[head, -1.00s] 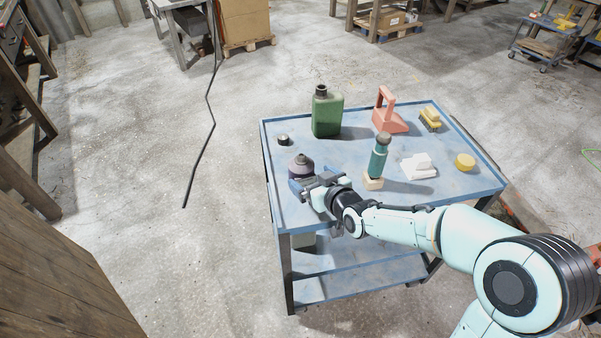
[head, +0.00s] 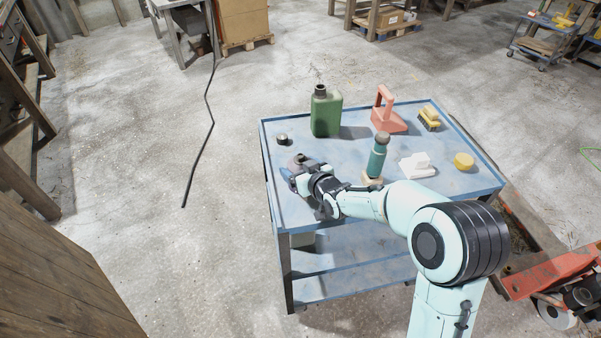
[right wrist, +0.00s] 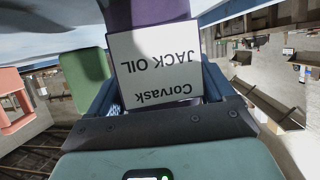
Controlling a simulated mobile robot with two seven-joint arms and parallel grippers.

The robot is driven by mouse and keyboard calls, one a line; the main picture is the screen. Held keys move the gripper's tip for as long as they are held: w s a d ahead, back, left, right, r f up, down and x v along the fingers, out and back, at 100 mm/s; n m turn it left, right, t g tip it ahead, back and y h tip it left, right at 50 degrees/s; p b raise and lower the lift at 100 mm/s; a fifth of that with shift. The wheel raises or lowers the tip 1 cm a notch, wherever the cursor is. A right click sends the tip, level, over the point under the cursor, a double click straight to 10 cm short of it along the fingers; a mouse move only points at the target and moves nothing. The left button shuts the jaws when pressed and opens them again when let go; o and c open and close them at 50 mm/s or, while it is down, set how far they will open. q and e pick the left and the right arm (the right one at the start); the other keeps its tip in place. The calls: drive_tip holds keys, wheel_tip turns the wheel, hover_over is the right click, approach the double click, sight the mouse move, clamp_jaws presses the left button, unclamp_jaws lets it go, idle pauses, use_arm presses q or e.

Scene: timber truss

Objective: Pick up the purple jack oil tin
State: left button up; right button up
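The purple jack oil tin (head: 300,161) stands near the left edge of the blue cart's top, its dark cap up. In the right wrist view its white label (right wrist: 156,68) reads "Corvask JACK OIL" upside down, with purple above. My right gripper (head: 297,172) is at the tin from the front. In the right wrist view its blue fingers (right wrist: 162,88) lie on either side of the tin, with no clear gap. Whether they press on it I cannot tell. The gripper hides the tin's lower part in the head view. My left gripper is not in view.
The cart top (head: 350,155) also holds a black cap (head: 282,140), green canister (head: 326,112), teal bottle (head: 377,158), red caddy (head: 387,115), brush (head: 429,118), white piece (head: 418,166) and yellow disc (head: 464,161).

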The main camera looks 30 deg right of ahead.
drive_tip(key=c, duration=0.7)
drive_tip(key=shift+r, duration=0.2)
drive_tip(key=shift+r, duration=1)
wheel_tip(320, 180, up, 9)
drive_tip(key=shift+f+p, duration=0.1)
drive_tip(key=shift+p, duration=0.8)
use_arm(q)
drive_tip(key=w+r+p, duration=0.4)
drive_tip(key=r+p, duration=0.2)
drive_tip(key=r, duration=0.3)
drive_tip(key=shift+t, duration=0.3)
use_arm(e)
drive_tip(key=shift+r, duration=4.4)
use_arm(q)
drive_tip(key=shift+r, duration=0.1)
